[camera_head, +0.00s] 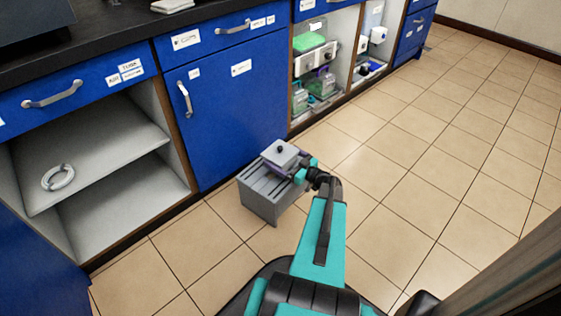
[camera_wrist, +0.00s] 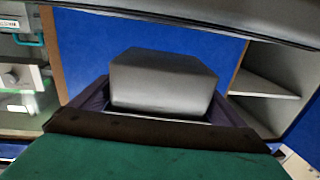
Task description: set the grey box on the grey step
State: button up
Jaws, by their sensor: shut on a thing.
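The grey box (camera_head: 281,153), small and light grey with a dark knob on top, is at the grey step (camera_head: 262,204) in the head view. It overlaps the step's slatted top, and I cannot tell whether it touches it or hangs just above. My gripper (camera_head: 297,166) is shut on the grey box from the right. In the wrist view the box (camera_wrist: 163,82) sits between the dark fingers, looking level. The step stands on the tiled floor before the blue cabinet door. The step is not clearly visible in the wrist view.
A blue cabinet door (camera_head: 228,110) stands behind the step. An open shelf with a white ring (camera_head: 58,177) is at the left. An open bay with green-lidded bottles (camera_head: 322,82) is behind at the right. The tiled floor (camera_head: 430,150) on the right is clear.

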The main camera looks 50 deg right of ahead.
jog(key=shift+w+d+f, duration=0.1)
jog(key=shift+w+d, duration=0.8)
jog(key=shift+f+b, duration=1.4)
jog(key=shift+f, duration=0.35)
jog(key=shift+f, duration=0.15)
jog(key=o, duration=0.8)
